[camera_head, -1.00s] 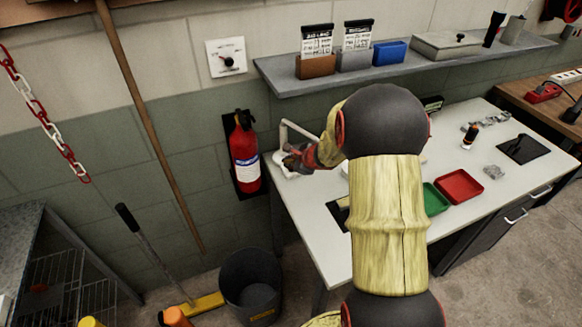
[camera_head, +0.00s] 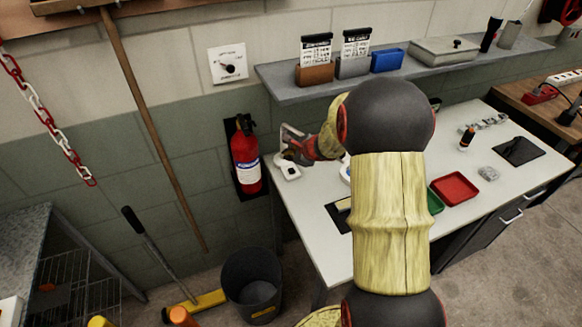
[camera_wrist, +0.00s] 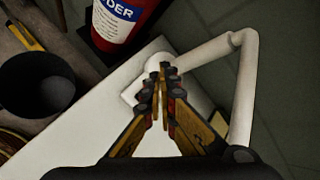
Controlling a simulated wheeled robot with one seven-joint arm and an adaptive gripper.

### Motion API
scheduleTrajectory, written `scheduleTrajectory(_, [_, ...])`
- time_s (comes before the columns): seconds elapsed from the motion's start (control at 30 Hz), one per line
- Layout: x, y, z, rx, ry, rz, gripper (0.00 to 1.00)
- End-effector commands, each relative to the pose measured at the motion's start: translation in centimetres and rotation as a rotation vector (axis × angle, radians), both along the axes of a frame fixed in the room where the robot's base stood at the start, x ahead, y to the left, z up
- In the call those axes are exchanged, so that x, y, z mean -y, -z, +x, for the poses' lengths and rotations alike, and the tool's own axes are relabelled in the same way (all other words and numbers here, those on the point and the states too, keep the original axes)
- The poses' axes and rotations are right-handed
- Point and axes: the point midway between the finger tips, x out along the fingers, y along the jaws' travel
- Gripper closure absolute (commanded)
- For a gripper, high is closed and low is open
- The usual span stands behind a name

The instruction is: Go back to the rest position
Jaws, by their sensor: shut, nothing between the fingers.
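My gripper (camera_head: 287,156) is at the back left corner of the white workbench (camera_head: 318,234), close to the fire extinguisher. In the wrist view the fingers (camera_wrist: 163,72) are together with nothing between them. A white fixture with a square base (camera_head: 290,173) and a bent tube stands at that corner. In the wrist view its tube (camera_wrist: 245,95) rises to the right of the fingers. The fingertips overlap the base in that view; I cannot tell whether they touch it. My arm hides the middle of the bench.
A red fire extinguisher (camera_head: 245,155) hangs on the wall just left of the bench. A grey shelf (camera_head: 290,90) with bins juts out above. A red tray (camera_head: 454,188) and green tray (camera_head: 434,201) lie on the bench. A dark bucket (camera_head: 251,285) stands on the floor.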

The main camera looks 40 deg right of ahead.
Motion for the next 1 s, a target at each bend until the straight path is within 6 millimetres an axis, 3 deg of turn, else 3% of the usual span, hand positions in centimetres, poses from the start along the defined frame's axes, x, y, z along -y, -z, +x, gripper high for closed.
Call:
scheduleTrajectory(0.1, [0.0,-0.9,0.0,0.0,0.001,0.001,1.0])
scheduleTrajectory(0.67, [-0.1,-0.8,0.0,0.0,-0.009,-0.006,1.0])
scheduleTrajectory(0.77, [-1.4,-0.6,-0.1,-0.005,-0.098,-0.032,1.0])
scheduleTrajectory(0.9, [-5.3,1.2,-3.0,-0.067,-0.333,-0.093,1.0])
scheduleTrajectory(1.0, [-8.6,0.1,-5.8,-0.098,-0.548,-0.173,1.0])
